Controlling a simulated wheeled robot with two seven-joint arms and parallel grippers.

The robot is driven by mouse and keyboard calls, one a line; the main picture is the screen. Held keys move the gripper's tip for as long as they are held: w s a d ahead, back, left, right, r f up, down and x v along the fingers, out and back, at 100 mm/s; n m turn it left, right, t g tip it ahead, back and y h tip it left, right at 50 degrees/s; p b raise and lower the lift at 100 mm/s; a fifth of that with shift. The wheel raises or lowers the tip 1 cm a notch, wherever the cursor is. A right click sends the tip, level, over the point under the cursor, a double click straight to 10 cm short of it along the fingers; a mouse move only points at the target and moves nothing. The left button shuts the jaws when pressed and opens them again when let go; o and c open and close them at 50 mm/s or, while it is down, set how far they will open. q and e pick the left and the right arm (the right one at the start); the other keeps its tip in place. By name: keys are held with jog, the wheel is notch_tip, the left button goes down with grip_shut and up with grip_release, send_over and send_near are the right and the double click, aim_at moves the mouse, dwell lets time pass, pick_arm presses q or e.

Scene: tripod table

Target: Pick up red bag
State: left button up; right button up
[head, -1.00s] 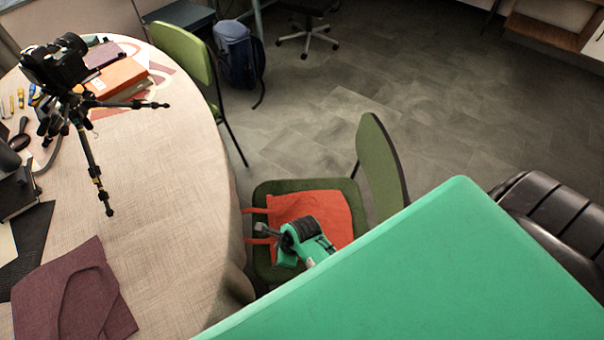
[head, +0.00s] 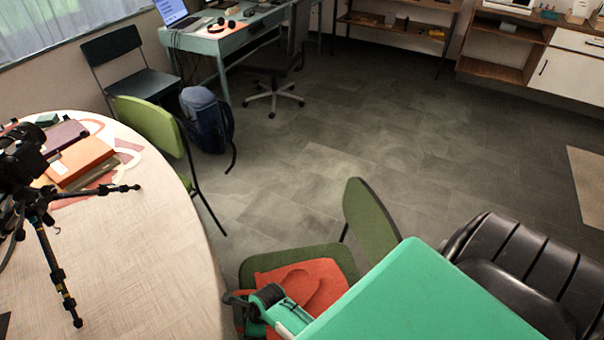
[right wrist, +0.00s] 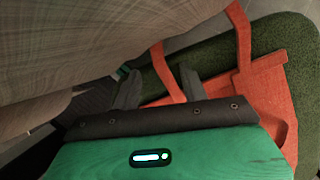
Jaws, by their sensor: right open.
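The red bag (head: 325,272) lies flat on the seat of a green chair (head: 262,262) beside the round table. In the right wrist view the bag's body (right wrist: 262,90) is at the right, with two straps running up toward the table edge. My right gripper (head: 232,297) is low over the bag's table-side edge. In the right wrist view my right gripper (right wrist: 160,82) is open, and one strap (right wrist: 168,72) shows between its two fingers. I cannot tell how deep the strap sits. My green forearm hides part of the bag. My left gripper is not in view.
The round table (head: 150,260) stands close at the left, its edge near the gripper. A camera tripod (head: 52,250) stands on it. The chair's backrest (head: 370,220) rises behind the seat. A black leather chair (head: 520,265) is at the right. The floor beyond is open.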

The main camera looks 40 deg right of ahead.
jog(key=shift+f, duration=0.2)
jog(key=shift+a+f, duration=0.15)
jog(key=shift+f, duration=0.15)
jog(key=x, duration=0.3)
jog(key=shift+w+f+b, duration=0.2)
jog(key=shift+f+b, duration=0.05)
jog(key=shift+b, duration=0.15)
jog(key=shift+w+a+f, duration=0.1)
jog(key=shift+a+f, duration=0.05)
jog(key=shift+f, duration=0.35)
jog(key=shift+a, duration=0.1)
jog(key=shift+c, duration=0.2)
jog(key=c, duration=0.7)
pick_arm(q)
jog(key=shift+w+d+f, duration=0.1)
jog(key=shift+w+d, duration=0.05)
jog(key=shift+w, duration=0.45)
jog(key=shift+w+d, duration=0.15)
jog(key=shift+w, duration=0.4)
pick_arm(e)
grip_shut()
